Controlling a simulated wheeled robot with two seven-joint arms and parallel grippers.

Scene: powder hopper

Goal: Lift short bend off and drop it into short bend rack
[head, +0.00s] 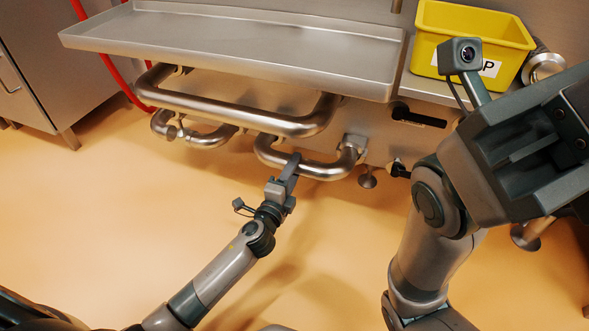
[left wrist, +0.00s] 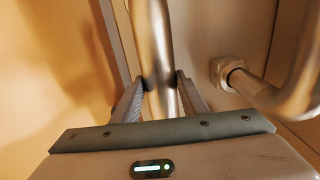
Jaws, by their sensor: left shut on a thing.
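The short bend (head: 310,170) is a shiny U-shaped metal pipe under the steel tray, with its right end close to a fitting on the wall panel. My left gripper (head: 291,166) is shut on its lower middle run from the front. In the left wrist view the gripper's two fingertips (left wrist: 161,82) press on either side of the short bend (left wrist: 152,35). Whether its ends are seated or loose cannot be told. My right arm fills the right of the head view; its fingertips cannot be made out. No rack can be surely identified.
A long steel tray (head: 230,42) overhangs the pipes. A larger pipe (head: 235,115) runs just above the short bend, and a smaller bend (head: 205,138) sits to the left. A yellow bin (head: 475,30) stands at the back right. The floor (head: 100,220) in front is clear.

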